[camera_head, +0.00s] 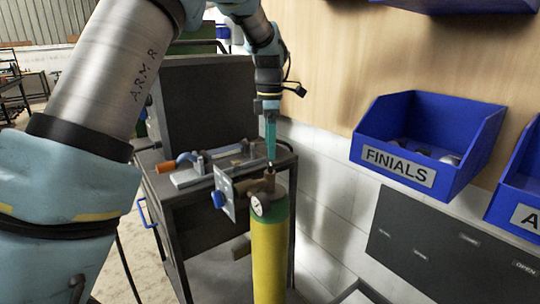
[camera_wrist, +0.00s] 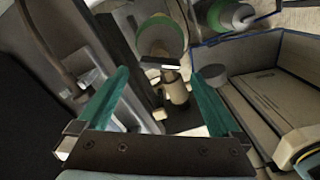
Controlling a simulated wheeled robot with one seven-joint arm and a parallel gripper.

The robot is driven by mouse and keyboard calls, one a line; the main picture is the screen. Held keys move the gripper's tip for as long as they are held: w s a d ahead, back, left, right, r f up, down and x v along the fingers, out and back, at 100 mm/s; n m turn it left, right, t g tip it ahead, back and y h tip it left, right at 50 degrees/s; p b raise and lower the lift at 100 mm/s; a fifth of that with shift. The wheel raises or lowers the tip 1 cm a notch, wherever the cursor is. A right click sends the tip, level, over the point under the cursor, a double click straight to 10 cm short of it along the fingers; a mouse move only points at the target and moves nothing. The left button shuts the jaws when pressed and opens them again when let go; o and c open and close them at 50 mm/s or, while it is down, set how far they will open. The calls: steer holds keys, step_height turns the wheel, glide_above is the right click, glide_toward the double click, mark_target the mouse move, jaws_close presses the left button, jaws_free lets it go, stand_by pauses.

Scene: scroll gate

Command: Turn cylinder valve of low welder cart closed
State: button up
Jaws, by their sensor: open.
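The yellow gas cylinder (camera_head: 268,260) with a green shoulder stands upright at the right side of the dark grey welder cart (camera_head: 213,205). Its brass cylinder valve (camera_head: 268,181) is on top, with a round gauge (camera_head: 260,206) just below and to the left. My gripper (camera_head: 271,158) points down, its tips just above or at the valve; contact cannot be told. In the wrist view my gripper (camera_wrist: 160,75) is open, its teal fingers wide apart. A pale fitting (camera_wrist: 176,88) shows between them, with a round green-and-tan shape beyond. Which way the valve is turned cannot be told.
A metal plate with a blue knob (camera_head: 219,199) sits left of the valve, close to my gripper. A clamp-like tool with an orange end (camera_head: 166,167) lies on the cart. The wall and a blue FINIALS bin (camera_head: 425,150) stand to the right.

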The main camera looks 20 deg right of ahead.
mark_target(269, 161)
steer(key=shift+f+p, duration=0.35)
steer(key=shift+f, duration=1.95)
steer(key=c, duration=1.2)
